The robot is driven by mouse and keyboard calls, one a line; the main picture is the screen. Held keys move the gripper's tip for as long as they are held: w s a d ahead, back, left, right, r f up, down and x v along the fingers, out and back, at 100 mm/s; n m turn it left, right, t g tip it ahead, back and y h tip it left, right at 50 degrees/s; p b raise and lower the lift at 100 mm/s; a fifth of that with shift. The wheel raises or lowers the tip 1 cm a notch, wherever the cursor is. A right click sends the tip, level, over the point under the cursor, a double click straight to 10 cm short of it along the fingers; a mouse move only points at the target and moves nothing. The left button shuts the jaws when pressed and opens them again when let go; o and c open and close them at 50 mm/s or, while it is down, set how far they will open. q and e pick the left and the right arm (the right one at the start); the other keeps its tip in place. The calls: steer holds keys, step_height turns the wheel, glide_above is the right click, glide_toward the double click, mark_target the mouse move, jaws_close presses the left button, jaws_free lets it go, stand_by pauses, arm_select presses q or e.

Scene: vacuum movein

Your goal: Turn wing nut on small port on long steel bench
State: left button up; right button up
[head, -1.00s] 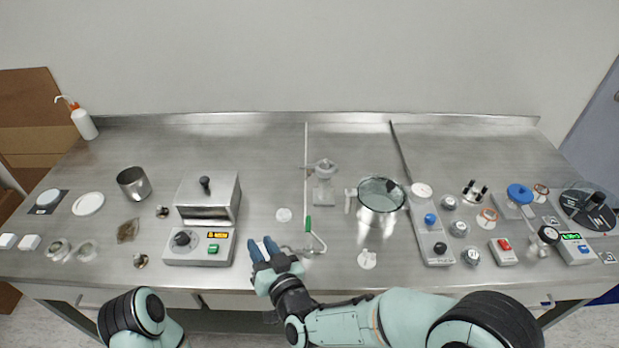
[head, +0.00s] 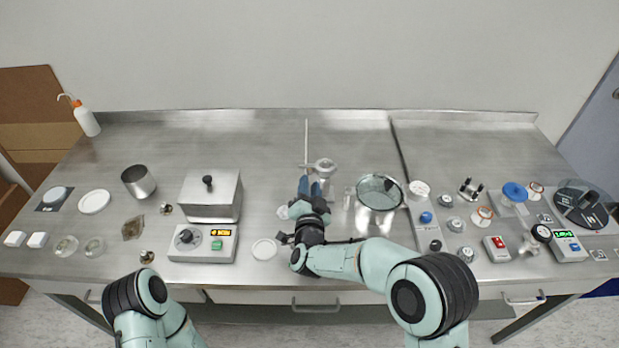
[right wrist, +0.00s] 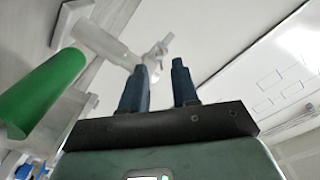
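The small steel port (head: 323,166) stands upright near the middle of the bench (head: 260,150), with a thin clamp part sticking out at its left. In the right wrist view a pale fitting (right wrist: 103,42) ends in a small wing-shaped piece (right wrist: 157,55), which looks like the wing nut. My right gripper (head: 310,184) is just in front of the port in the head view. In the right wrist view its two blue fingers (right wrist: 160,66) are apart and empty, with the wing-shaped piece just beyond the tips, nearer the left finger. Contact cannot be told. My left gripper is out of view.
A round glass-topped vessel (head: 380,191) stands right of the port. A hotplate box (head: 209,196) is to the left. The bench behind the port is clear.

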steer(key=shift+w, duration=1.15)
jaws_close()
